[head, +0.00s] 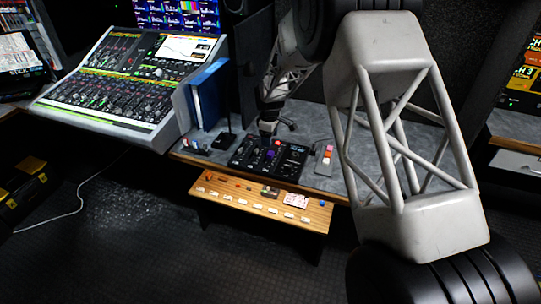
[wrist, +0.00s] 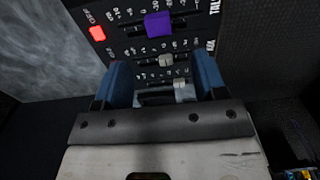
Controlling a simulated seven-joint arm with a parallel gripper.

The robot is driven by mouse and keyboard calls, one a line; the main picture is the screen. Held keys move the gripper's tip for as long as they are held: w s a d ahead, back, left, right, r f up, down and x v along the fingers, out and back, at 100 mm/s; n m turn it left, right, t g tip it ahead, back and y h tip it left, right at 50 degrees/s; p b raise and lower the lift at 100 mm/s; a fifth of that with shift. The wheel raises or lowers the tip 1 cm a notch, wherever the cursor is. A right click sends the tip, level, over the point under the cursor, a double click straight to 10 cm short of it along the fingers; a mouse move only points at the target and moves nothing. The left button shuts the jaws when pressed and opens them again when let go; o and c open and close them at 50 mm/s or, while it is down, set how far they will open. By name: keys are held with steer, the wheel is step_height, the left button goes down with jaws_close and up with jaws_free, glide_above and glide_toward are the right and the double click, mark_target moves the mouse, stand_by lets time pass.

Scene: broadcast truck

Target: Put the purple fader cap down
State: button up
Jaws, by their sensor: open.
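The purple fader cap (wrist: 158,24) sits on a fader slot of the black fader panel (wrist: 133,45) in the wrist view, beyond the fingertips and apart from them. It also shows as a small purple spot on the panel in the head view (head: 270,155). My gripper (wrist: 163,75) has two blue fingers spread apart, with nothing held between them; white-grey fader caps show beyond and between them. In the head view my gripper (head: 268,130) is a dark shape just above the panel's back edge, its fingers too small to make out.
A red cap (wrist: 97,33) is on the panel left of the purple one. A small block with coloured caps (head: 327,157) stands right of the panel. A wooden shelf (head: 262,207) with small items is in front. A mixing console (head: 95,115) and blue binders (head: 209,92) stand left.

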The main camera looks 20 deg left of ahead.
mark_target(269, 153)
steer(key=shift+a+f, duration=0.1)
steer(key=shift+f, duration=0.1)
steer(key=shift+f, duration=1.2)
steer(key=shift+f, duration=0.1)
steer(key=shift+w+f, duration=0.1)
steer(key=shift+f, duration=2.4)
steer(key=shift+c, duration=0.2)
steer(key=c, duration=1)
steer(key=shift+r, duration=0.1)
